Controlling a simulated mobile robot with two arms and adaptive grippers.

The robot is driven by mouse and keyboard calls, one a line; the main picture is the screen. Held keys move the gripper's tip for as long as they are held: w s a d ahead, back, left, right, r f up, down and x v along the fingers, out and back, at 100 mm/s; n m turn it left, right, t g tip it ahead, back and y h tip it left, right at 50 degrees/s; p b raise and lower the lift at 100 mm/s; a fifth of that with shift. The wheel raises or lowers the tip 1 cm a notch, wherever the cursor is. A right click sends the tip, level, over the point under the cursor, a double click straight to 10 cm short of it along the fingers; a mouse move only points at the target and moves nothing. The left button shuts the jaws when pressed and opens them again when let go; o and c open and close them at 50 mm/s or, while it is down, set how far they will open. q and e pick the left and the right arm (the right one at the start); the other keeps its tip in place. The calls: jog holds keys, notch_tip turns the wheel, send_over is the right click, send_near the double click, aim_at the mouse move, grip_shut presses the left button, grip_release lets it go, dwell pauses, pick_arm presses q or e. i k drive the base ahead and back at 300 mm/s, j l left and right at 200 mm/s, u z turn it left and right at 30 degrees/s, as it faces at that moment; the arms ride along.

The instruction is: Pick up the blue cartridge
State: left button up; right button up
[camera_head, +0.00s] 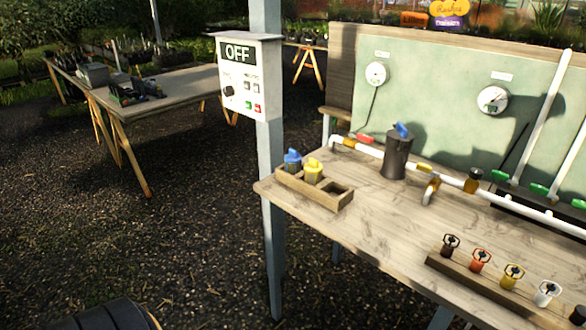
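The blue cartridge (292,160) stands upright in the left part of a small wooden tray (323,200) at the left end of the workbench. A yellow cartridge (313,171) stands right beside it in the same tray. The tray's right compartment looks empty. The lower part of the blue cartridge is hidden by the tray wall. Neither gripper shows; only a dark rounded piece, seemingly part of my arm, shows at the bottom left, well away from the tray.
A dark cylinder (396,157) with a blue top stands behind the tray by a white pipe. A row of coloured valves (480,262) lines the bench front. A grey post with an OFF box (246,77) stands close left of the tray. Gravel floor left is clear.

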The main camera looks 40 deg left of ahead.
aim_at(292, 159)
jog(key=u, duration=1.4)
jog(key=i+j, duration=0.35)
jog(key=i+u, duration=0.05)
jog(key=i, duration=0.05)
